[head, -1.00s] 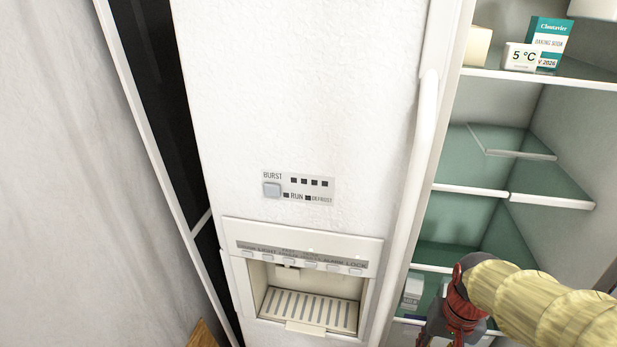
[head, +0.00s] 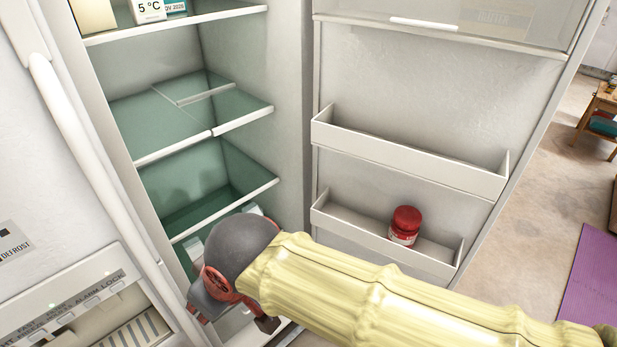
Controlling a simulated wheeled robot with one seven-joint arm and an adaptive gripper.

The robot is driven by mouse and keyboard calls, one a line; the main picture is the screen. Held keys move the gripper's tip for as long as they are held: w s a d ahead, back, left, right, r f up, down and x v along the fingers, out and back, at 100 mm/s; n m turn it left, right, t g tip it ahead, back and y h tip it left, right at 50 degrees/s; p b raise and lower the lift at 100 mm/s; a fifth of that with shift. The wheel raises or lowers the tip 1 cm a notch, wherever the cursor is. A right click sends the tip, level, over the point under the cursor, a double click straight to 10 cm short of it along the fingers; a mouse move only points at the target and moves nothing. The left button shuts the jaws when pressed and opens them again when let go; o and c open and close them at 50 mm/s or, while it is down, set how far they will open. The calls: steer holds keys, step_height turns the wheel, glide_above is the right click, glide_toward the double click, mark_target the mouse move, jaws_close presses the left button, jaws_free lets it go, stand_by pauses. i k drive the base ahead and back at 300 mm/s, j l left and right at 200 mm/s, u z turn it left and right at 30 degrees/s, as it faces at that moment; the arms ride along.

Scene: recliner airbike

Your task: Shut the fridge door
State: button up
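The fridge door (head: 430,90) stands wide open on the right, its inner side with white shelf bins facing me. The open fridge compartment (head: 235,55) is left of it, with glass shelves. My gripper (head: 235,325) is low in front of the compartment, at the lower middle of the head view. It is mostly hidden behind my own wrist and the yellow-sleeved arm, so its fingers do not show clearly. It appears apart from the door's inner face. The door's outer side and handle are hidden.
A red-lidded jar (head: 404,226) sits in the lower door bin (head: 345,222). The closed freezer door (head: 40,190) with a dispenser is at left. Beyond the door are open floor (head: 535,210), a purple mat (head: 592,275) and a small wooden table (head: 598,105).

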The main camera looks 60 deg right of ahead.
mark_target(445, 125)
steer(key=k+l+u, duration=0.1)
steer(key=k+l, duration=0.2)
steer(key=k, duration=0.2)
steer(key=k+l+u, duration=0.15)
steer(key=k+l, duration=0.15)
steer(key=k, duration=0.2)
steer(key=k+l+u, duration=0.1)
steer(key=k, duration=0.45)
steer(key=k+l+u, duration=0.1)
steer(key=l, duration=0.35)
steer(key=k+l+u, duration=0.15)
steer(key=k+l, duration=0.2)
steer(key=k+l+u, duration=0.1)
steer(key=k+l, duration=0.2)
steer(key=l, duration=0.2)
steer(key=k+l+u, duration=0.15)
steer(key=l, duration=0.25)
steer(key=l+u, duration=0.2)
steer(key=l, duration=1.45)
